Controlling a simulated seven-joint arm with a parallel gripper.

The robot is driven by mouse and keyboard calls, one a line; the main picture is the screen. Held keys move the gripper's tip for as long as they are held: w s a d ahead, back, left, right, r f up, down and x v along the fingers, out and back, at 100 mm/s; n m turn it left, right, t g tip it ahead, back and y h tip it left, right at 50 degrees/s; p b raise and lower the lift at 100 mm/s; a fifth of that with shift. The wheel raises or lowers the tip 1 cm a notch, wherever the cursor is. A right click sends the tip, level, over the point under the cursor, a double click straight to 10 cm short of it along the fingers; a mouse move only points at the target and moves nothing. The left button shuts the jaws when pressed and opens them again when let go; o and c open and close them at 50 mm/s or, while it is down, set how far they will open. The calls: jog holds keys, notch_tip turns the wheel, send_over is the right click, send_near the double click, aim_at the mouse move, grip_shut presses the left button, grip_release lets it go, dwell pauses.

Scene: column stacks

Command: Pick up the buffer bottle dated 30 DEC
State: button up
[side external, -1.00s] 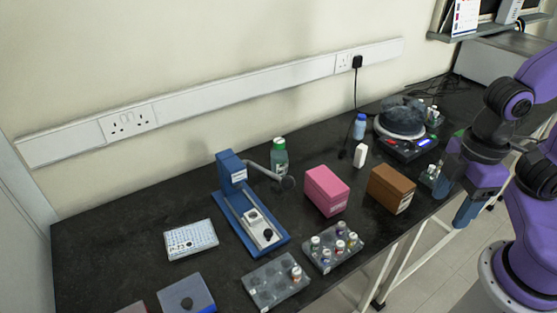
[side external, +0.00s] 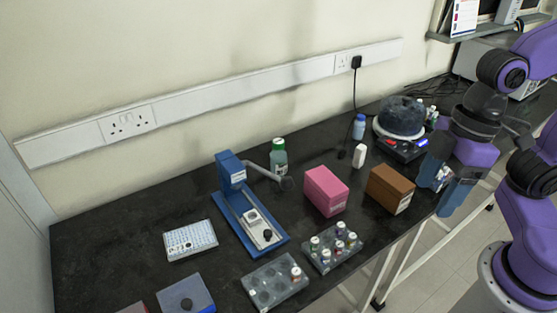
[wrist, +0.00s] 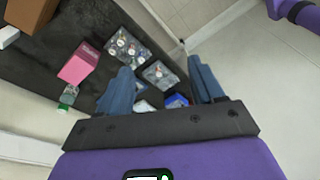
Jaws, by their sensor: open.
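My gripper (side external: 437,196) is open at the bench's right front edge, right of the brown box. In the wrist view my gripper (wrist: 160,65) has nothing held between its blue fingers. More small bottles (side external: 432,113) stand behind the balance. No date is legible, so I cannot tell which is 30 DEC.
The brown box (side external: 391,189) and pink box (side external: 325,191) stand near my gripper. A vial rack (side external: 325,265), an emptier rack (side external: 262,283) and a blue stand (side external: 229,190) are further left. The bench is clear at back left.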

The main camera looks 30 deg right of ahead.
aim_at(276, 140)
jog(key=w+a+f+m+t+y, duration=0.1)
jog(key=w+a+m+t+y, duration=0.15)
jog(key=w+a, duration=0.55)
jog(key=w+a+f+m+t+y, duration=0.2)
jog(key=w+a+m+t, duration=0.25)
jog(key=w, duration=0.65)
jog(key=w+d+r+m+t+h, duration=0.4)
jog(key=w+d+m+t+h, duration=0.45)
jog(key=w, duration=0.45)
notch_tip(276, 140, down, 21)
jog(key=d+n+t, duration=0.2)
jog(key=shift+h, duration=0.3)
jog(key=w, duration=0.5)
jog(key=w+d, duration=0.1)
jog(key=w, duration=0.5)
jog(key=w+d, duration=0.1)
jog(key=w, duration=0.5)
jog(key=shift+d+r, duration=0.1)
grip_shut()
